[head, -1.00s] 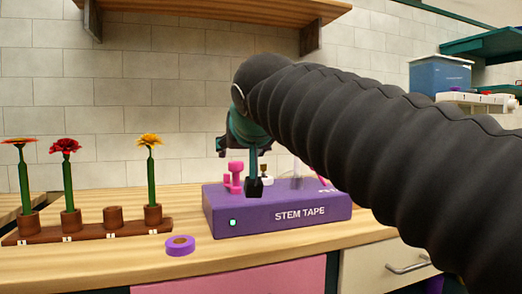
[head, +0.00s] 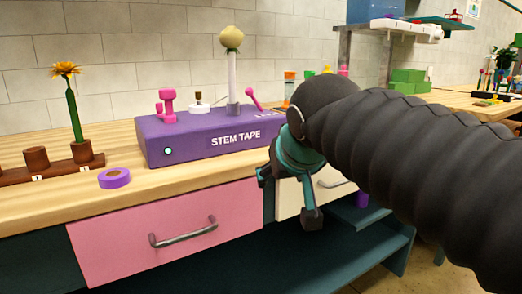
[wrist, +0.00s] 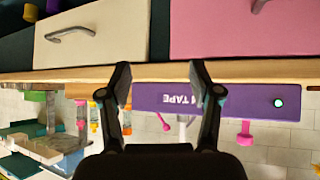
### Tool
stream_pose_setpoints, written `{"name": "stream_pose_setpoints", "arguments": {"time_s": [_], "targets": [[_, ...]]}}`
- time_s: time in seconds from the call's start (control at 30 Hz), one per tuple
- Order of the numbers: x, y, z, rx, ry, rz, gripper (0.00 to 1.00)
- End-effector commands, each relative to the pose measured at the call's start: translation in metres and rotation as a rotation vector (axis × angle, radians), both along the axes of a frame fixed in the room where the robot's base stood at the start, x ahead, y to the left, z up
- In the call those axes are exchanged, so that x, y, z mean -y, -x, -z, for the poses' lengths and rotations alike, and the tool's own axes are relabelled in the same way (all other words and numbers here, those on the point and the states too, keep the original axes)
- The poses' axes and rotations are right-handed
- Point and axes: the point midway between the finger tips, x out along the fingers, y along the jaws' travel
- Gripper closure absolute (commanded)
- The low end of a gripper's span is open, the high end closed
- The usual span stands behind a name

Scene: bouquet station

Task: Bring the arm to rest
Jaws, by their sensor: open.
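My gripper (head: 288,198) hangs in front of the counter's front edge, at the right of the pink drawer in the head view. Its jaws are apart; the wrist view shows both fingers (wrist: 161,82) spread with nothing between them. My black sleeved arm reaches in from the right and covers part of the counter. The purple stem tape machine (head: 190,150) stands on the counter behind and left of the gripper. It also shows upside down in the wrist view (wrist: 240,100), apart from the fingers.
A purple tape roll (head: 114,178) lies on the wooden counter (head: 35,212). A rack (head: 18,177) holds an orange flower (head: 72,110). The pink drawer (head: 165,235) and a cream drawer (head: 290,200) sit below. Green blocks (head: 408,82) lie on a farther table.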

Motion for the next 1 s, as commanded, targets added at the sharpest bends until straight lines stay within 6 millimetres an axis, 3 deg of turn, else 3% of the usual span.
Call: {"name": "stream_pose_setpoints", "arguments": {"time_s": [0.03,0.2,0.3,0.43,0.63,1.0], "targets": [[0.023,0.015,0.024,-0.039,0.008,0.035,0.37],[0.078,0.069,0.104,-0.170,0.016,0.120,0.37],[0.099,0.101,0.148,-0.238,0.010,0.165,0.37],[0.114,0.134,0.190,-0.304,-0.002,0.204,0.37],[0.120,0.155,0.217,-0.346,-0.013,0.228,0.37],[0.120,0.156,0.218,-0.348,-0.013,0.228,0.37]]}}
